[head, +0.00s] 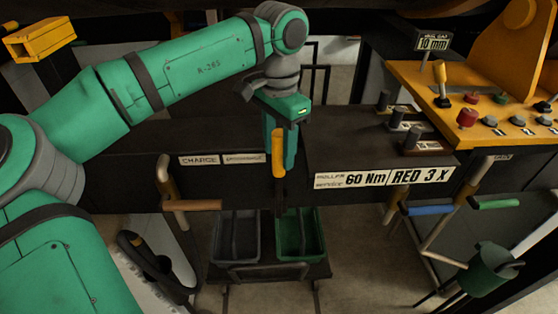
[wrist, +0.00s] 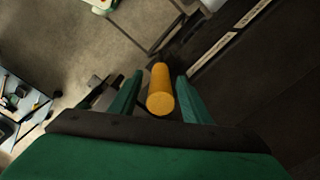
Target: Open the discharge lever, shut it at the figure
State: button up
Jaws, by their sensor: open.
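A lever with a yellow cylindrical grip (head: 278,155) stands upright at the front edge of the dark machine, right of the CHARGE plate (head: 199,160). I take it for the discharge lever. My gripper (head: 286,160) points down at it from above. In the wrist view the yellow grip (wrist: 160,92) lies between my two green fingers, with a gap on both sides. The fingers are open and hold nothing. The lever's lower part and pivot are dark and hard to make out.
A grey bin (head: 236,263) and a green bin (head: 301,258) stand below the machine front. A yellow control panel (head: 470,110) with knobs is at right; a sign (head: 433,41) above it reads "10 mm". Handles (head: 495,203) jut out at right, another (head: 193,205) at left.

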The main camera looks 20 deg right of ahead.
aim_at(279, 161)
jog(key=shift+f, duration=1.9)
jog(key=shift+c, duration=0.3)
grip_shut()
